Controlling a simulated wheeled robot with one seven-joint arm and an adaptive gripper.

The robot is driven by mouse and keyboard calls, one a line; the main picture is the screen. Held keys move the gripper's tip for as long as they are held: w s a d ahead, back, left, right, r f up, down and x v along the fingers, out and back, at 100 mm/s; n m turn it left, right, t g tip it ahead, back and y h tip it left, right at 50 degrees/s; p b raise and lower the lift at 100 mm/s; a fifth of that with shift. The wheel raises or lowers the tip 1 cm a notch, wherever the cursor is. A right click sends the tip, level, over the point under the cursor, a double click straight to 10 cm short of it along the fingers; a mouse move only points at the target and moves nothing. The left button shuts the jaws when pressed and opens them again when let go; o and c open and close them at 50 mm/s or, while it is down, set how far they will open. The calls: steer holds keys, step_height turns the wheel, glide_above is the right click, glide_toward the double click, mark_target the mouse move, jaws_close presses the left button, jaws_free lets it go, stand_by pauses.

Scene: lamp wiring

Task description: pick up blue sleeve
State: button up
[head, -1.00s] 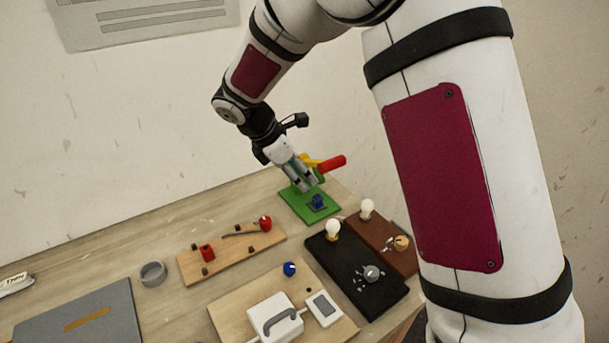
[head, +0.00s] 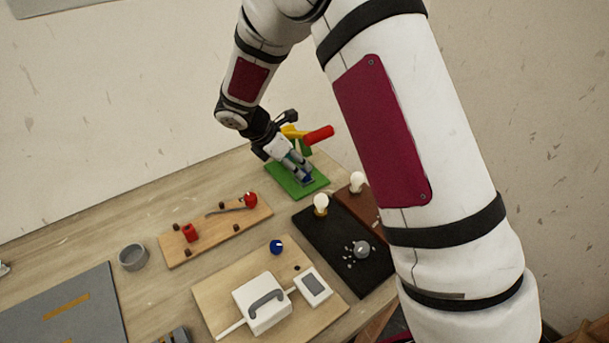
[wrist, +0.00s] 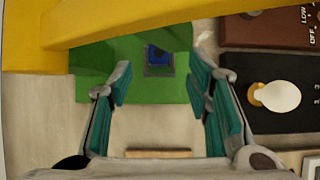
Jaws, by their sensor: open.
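The blue sleeve (wrist: 158,56) sits in a dark square seat on the green base plate (wrist: 105,70). In the head view the blue sleeve (head: 308,181) shows only in part, beside my fingertips. My gripper (head: 300,174) points down over the green base plate (head: 285,186), close to the sleeve. In the wrist view my gripper (wrist: 158,88) has its two teal-padded fingers spread apart, with nothing between the pads. The sleeve shows beyond the fingertips, roughly midway between them. I cannot tell the exact height gap.
A yellow arm (wrist: 120,22) crosses close above; its red handle (head: 319,134) sticks out right of my gripper. Bulbs (head: 320,204) stand on dark boards nearby. A grey ring (head: 133,257) stands at left on bare table.

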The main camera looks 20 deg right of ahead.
mark_target(304, 170)
steer(key=b+x, duration=0.1)
steer(key=x, duration=0.4)
steer(key=shift+w+b, duration=0.15)
steer(key=shift+b, duration=0.15)
steer(key=shift+r, duration=0.1)
steer(key=c, duration=1.1)
steer(key=shift+o, duration=0.2)
steer(key=shift+r, duration=0.1)
steer(key=s+a+r+p, duration=0.2)
steer(key=s+a+r, duration=0.2)
steer(key=a+r, duration=0.4)
steer(key=a, duration=0.5)
steer(key=shift+s+p, duration=0.2)
steer(key=shift+p, duration=0.15)
